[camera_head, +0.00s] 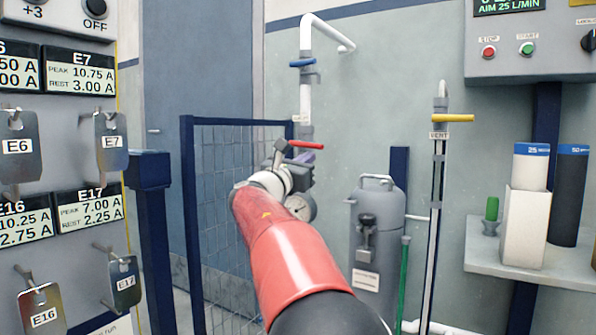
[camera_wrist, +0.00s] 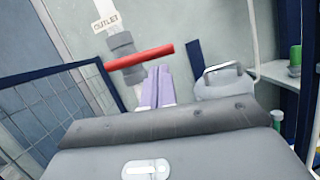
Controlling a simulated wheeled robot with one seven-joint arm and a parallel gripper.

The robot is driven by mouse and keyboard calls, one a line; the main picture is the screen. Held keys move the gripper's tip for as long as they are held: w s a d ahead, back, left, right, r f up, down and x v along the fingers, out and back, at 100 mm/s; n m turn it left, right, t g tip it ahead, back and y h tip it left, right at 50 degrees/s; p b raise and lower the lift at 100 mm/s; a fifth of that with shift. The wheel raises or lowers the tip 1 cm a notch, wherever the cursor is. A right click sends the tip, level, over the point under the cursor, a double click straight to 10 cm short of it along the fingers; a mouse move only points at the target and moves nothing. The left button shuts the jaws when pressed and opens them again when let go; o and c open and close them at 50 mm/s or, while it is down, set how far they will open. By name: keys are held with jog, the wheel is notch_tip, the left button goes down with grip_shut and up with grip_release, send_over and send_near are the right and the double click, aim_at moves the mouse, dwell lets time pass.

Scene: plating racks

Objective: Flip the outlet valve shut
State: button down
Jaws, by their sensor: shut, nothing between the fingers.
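The outlet valve has a red lever (camera_wrist: 140,57), set across its grey body (camera_wrist: 122,44) and pointing right, crosswise to the pipe. An OUTLET label (camera_wrist: 106,21) sits above it in the wrist view. In the head view the red lever (camera_head: 306,143) shows just beyond my wrist. My gripper (camera_wrist: 159,69) is shut and empty, its pale purple fingertips just below the lever's right half. I cannot tell whether they touch it. In the head view my gripper (camera_head: 306,156) is mostly hidden behind my wrist, as is the lower valve body.
Higher on the same pipe is a blue lever (camera_head: 302,63). A yellow lever (camera_head: 453,118) is on the VENT pipe to the right. A grey tank (camera_head: 377,222) stands right of my arm. A mesh fence (camera_head: 225,180) and a tag panel (camera_head: 60,235) are left. A shelf (camera_head: 483,258) is right.

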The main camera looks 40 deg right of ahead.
jog(key=shift+d+r, duration=0.15)
jog(key=shift+r, duration=0.15)
jog(key=shift+s+d+r+n+t+p, duration=0.15)
jog(key=shift+r+n+t+p, duration=0.15)
jog(key=shift+r+n+p, duration=0.6)
